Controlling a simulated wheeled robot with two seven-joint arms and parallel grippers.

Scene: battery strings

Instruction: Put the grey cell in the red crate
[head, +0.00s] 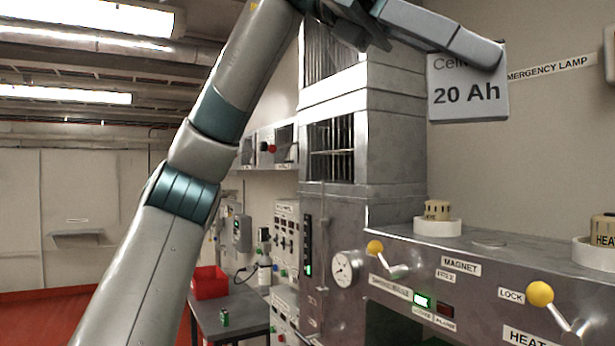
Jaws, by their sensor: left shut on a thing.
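The grey cell (468,103) is a pale grey block marked "20 Ah" at the upper right of the head view. My left gripper (484,52) is shut on it, with a finger across its upper part. The cell is held up in front of the wall, above the level of the machine's top. The red crate (211,283) stands on a small grey table at the lower left, far from the gripper. Its inside is mostly hidden. My right gripper is out of view.
A small green object (224,318) stands on the grey table (245,310) in front of the crate. A metal machine (450,240) with yellow-knobbed levers and two round pots fills the right. A tall metal cabinet (395,130) stands behind my left arm.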

